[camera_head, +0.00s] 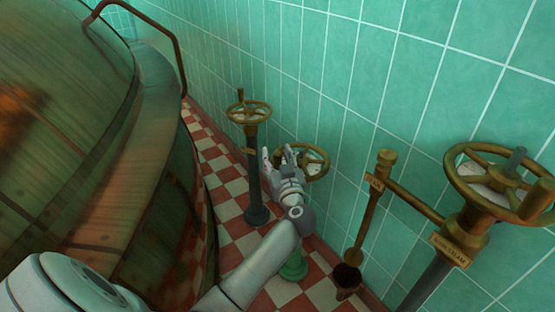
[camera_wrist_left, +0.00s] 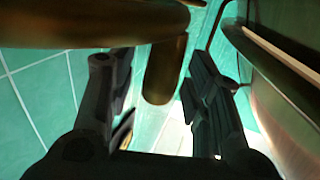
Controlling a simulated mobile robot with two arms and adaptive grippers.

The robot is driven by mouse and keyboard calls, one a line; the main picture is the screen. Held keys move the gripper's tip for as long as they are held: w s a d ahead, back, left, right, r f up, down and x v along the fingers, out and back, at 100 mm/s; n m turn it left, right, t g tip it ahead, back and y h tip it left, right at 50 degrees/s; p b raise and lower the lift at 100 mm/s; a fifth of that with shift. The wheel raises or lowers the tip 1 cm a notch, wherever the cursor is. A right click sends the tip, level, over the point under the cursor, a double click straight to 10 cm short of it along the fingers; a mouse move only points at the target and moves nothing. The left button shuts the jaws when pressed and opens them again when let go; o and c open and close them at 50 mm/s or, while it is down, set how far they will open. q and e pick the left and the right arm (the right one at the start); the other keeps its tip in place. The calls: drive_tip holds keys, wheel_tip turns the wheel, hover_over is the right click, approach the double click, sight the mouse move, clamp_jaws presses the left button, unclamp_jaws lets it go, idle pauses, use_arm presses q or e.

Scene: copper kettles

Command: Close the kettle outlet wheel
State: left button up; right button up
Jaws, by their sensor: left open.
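Three brass handwheels on posts stand along the tiled wall in the head view: a far one (camera_head: 249,112), a middle one (camera_head: 318,158) and a large near one (camera_head: 477,184) at the right. A brass rim (camera_wrist_left: 80,25) crosses the top, and a knob-like handle (camera_wrist_left: 165,72) shows between the fingers; contact is unclear.
The big copper kettle (camera_head: 85,130) fills the left, with a curved rail (camera_head: 165,35) above. Red and white floor tiles (camera_head: 232,215) show in the narrow gap between kettle and green wall.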

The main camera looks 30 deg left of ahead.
use_arm(q)
drive_tip(key=shift+a, duration=0.1)
drive_tip(key=shift+c, duration=0.2)
clamp_jaws()
drive_tip(key=shift+r, duration=0.1)
